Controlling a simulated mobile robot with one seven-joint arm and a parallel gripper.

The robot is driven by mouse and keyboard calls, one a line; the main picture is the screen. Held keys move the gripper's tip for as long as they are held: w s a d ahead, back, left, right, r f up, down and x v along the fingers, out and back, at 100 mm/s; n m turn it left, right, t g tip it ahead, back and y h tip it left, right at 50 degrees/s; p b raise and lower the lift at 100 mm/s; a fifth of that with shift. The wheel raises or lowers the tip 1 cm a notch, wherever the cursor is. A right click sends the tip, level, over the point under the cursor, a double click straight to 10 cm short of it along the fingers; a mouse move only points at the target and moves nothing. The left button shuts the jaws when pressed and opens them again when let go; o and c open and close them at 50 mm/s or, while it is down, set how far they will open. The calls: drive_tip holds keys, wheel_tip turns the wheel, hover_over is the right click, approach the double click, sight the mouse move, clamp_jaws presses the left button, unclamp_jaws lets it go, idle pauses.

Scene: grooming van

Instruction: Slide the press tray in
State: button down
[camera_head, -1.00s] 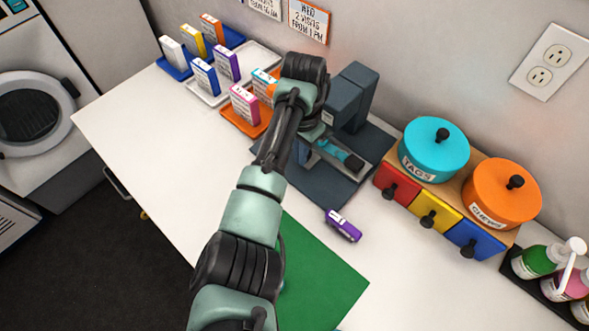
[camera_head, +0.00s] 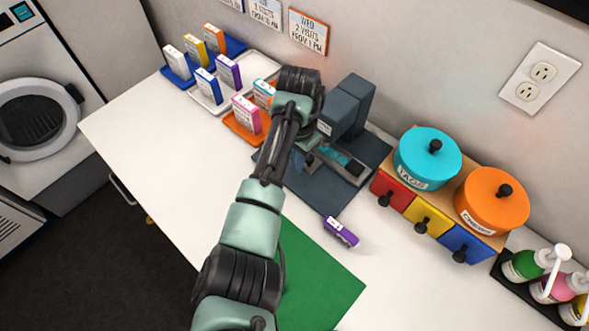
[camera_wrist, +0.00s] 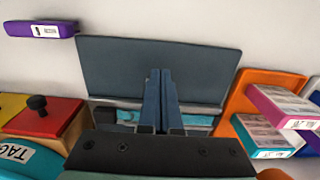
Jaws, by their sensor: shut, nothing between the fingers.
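The press is a dark blue-grey block (camera_head: 347,103) on a flat base plate (camera_head: 318,190), at the back of the counter. Its tray (camera_head: 352,174), grey with a teal piece (camera_head: 338,158) in it, lies low in front of the block. In the wrist view the teal strip (camera_wrist: 200,121) shows on both sides of my fingers. My gripper (camera_wrist: 160,73) is shut and empty, its fingers together over the base plate and tray. My wrist and arm hide the tray's left part in the head view. Whether the fingers touch the tray, I cannot tell.
A purple cartridge-like piece (camera_head: 340,231) lies near the base plate's front corner. Red, yellow and blue drawers (camera_head: 422,214) with teal and orange pots stand to the right. An orange tray (camera_head: 239,129) with small boxes is close on the left. A green mat (camera_head: 318,280) lies in front.

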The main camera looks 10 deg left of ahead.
wheel_tip(320, 180, up, 5)
drive_tip(key=p, duration=0.4)
drive_tip(key=shift+r+p, duration=0.2)
drive_tip(key=shift+p, duration=0.1)
